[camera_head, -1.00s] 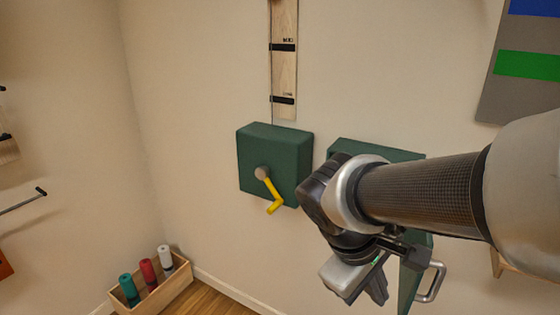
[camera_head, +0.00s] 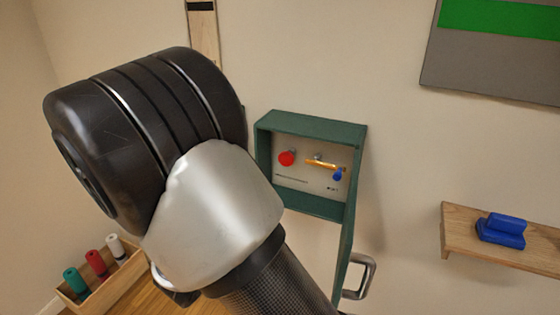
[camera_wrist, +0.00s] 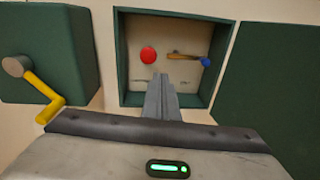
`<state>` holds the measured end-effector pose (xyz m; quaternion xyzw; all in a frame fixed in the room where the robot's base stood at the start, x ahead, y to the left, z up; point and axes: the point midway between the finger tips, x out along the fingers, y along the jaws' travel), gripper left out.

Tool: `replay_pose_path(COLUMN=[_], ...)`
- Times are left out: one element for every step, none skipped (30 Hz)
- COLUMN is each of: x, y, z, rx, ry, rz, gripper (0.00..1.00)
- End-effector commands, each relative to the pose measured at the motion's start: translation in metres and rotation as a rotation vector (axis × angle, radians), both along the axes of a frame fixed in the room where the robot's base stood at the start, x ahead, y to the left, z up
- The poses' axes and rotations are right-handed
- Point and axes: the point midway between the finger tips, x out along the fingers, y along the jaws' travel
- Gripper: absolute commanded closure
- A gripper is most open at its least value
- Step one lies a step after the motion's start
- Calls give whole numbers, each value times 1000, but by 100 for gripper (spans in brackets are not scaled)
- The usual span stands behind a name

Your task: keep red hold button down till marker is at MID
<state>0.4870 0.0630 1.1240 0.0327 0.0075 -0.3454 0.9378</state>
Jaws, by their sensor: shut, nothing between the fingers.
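The red hold button (camera_head: 287,158) is a round red knob on the pale back panel inside an open green wall box (camera_head: 312,127). It also shows in the wrist view (camera_wrist: 148,55), in the upper left of the box. My gripper (camera_wrist: 162,82) is shut and empty. In the wrist view its fingertips appear just below and right of the button, apparently short of it. In the head view my arm hides the gripper. A wooden strip (camera_head: 203,35) with a black band runs up the wall, partly cut off. No marker or readable MID label shows.
Beside the button is a yellow lever (camera_head: 320,163) with a blue knob (camera_head: 338,175). A green box with a yellow crank (camera_wrist: 42,95) is left. A shelf (camera_head: 455,225) holds a blue object.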

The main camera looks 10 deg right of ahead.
Motion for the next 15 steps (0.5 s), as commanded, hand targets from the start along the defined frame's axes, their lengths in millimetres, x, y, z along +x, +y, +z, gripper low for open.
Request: replay_pose_path(x=[3, 4, 5, 6, 7, 7, 7, 7, 7, 7, 7, 7, 7, 7, 7], y=[9, 12, 17, 19, 20, 22, 22, 22, 22, 22, 22, 22, 22, 22, 21], z=[-4, -5, -6, -6, -7, -7, -7, -7, -7, -7, -7, -7, -7, -7, -7], rx=[-28, -41, -52, -60, -65, -68, -70, -70, -70, -70, -70, -68, -68, -68, -68], ry=[4, 5, 6, 6, 6, 6, 6, 7, 6, 6, 6, 6, 6, 6, 6], rz=[32, 45, 61, 69, 74, 78, 80, 81, 81, 80, 80, 79, 79, 79, 79], gripper=[100, 100, 100, 100, 100, 100, 100, 100, 100, 100, 100, 100, 100, 100, 100])
